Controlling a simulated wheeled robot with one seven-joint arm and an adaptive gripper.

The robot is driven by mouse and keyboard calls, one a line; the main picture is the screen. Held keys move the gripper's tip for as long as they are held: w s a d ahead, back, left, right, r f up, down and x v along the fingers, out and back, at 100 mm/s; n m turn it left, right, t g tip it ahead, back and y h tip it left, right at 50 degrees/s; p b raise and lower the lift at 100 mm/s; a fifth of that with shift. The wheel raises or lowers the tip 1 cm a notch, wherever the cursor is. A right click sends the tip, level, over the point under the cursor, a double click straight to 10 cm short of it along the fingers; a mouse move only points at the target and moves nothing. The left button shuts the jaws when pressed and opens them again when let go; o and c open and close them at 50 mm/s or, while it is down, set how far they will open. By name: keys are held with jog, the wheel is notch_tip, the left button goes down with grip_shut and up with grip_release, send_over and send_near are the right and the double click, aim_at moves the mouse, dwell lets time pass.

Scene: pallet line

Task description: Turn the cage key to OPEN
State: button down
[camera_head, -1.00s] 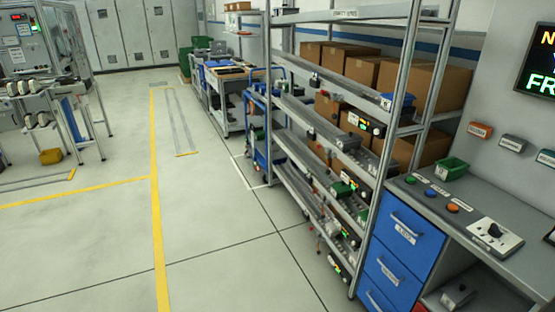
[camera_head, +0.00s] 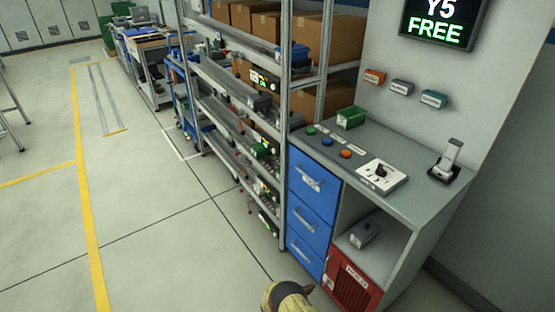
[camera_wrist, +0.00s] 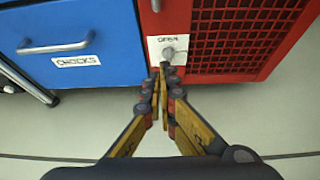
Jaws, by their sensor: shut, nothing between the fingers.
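The red cage (camera_wrist: 250,38) has a mesh front and stands low, right of a blue drawer. On its left frame is a white plate (camera_wrist: 154,43) marked OPEN, with a grey round key (camera_wrist: 168,53) on it. My gripper (camera_wrist: 165,72) is shut and empty, its fingertips just below the key in the wrist view. I cannot tell whether they touch it. The key's exact turn is hard to read. In the head view the cage (camera_head: 362,291) is at the bottom, below an open shelf; the key is not clear there. Part of my arm shows at the bottom edge.
The blue drawers (camera_head: 309,215) adjoin the cage; one is labelled CHOCKS in the wrist view. A flow rack (camera_head: 284,130) stands left. Floor (camera_head: 165,240) to the left is clear.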

jog(key=shift+g, duration=0.3)
jog(key=shift+w+d+f, duration=0.15)
jog(key=shift+w+d, duration=0.35)
jog(key=shift+d, duration=0.65)
jog(key=shift+w+d+f, duration=0.2)
jog(key=shift+w+d, duration=0.35)
jog(key=shift+d, duration=0.6)
jog(key=shift+w+d+f, duration=0.15)
jog(key=shift+w+d, duration=0.35)
jog(key=shift+d, duration=0.65)
jog(key=shift+f, duration=0.25)
jog(key=shift+w+a, duration=0.15)
jog(key=shift+w, duration=0.05)
jog(key=shift+r, duration=0.2)
jog(key=shift+r, duration=0.25)
send_near(328, 281)
jog(key=shift+s+a+f, duration=0.2)
jog(key=shift+a+f, duration=0.2)
jog(key=shift+s+a+f, duration=0.2)
jog(key=shift+a+f, duration=0.25)
